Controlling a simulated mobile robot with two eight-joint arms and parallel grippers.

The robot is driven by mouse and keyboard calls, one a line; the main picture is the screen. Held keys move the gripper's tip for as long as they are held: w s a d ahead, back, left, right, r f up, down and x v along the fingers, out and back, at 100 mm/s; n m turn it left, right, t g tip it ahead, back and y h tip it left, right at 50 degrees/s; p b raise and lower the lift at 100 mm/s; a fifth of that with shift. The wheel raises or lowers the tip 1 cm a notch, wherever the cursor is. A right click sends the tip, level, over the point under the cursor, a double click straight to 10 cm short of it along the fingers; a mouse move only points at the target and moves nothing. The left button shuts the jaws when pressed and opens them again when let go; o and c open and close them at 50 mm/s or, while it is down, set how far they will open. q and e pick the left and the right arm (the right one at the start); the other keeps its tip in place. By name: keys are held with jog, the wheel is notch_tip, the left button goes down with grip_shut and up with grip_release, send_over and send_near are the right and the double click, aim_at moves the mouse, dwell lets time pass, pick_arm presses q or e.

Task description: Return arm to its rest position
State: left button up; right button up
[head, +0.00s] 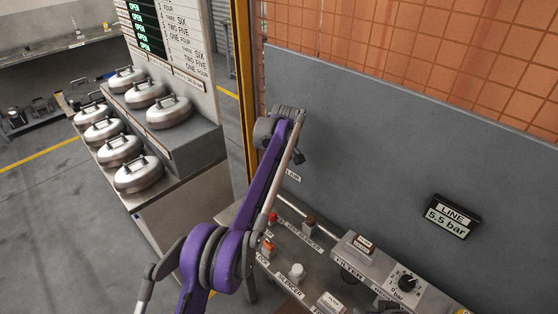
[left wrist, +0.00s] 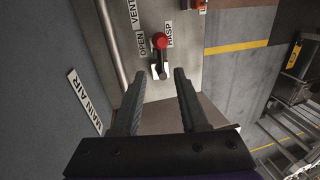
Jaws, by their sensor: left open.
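My left arm (head: 262,185), purple with grey joints, reaches up from the bottom of the head view, in front of the grey panel. Its gripper is mostly hidden behind the arm's end there. In the left wrist view my left gripper (left wrist: 156,78) is open, with nothing between its two dark fingers. A red-knobbed lever (left wrist: 160,42) stands beyond the fingertips, between the OPEN and HASP labels, apart from them. The red knob (head: 272,216) also shows beside the arm in the head view. My right gripper is not in view.
A bench (head: 318,262) with a white knob, filter and dial box (head: 405,282) runs below the arm. The grey panel (head: 390,150) stands close behind, with a LINE display (head: 451,216) reading 5.5 bar. Several silver lidded pots (head: 139,174) stand on a stepped counter at left.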

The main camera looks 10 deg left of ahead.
pick_arm(q)
jog(key=s+a+r+m+t+h, duration=0.1)
jog(key=s+a+r+m+t, duration=0.2)
jog(key=s, duration=0.5)
jog(key=s+a+r+m+t, duration=0.1)
jog(key=s+a+r+m, duration=0.15)
jog(key=s+r, duration=0.35)
jog(key=s+a+f+m+t, duration=0.1)
jog(key=s+f, duration=0.4)
jog(key=s, duration=0.6)
jog(key=s+a+f+m+t, duration=0.2)
jog(key=s+f, duration=0.4)
jog(key=s, duration=0.5)
jog(key=shift+a+m+t, duration=0.25)
jog(key=shift+m+t, duration=0.05)
jog(key=shift+m, duration=0.55)
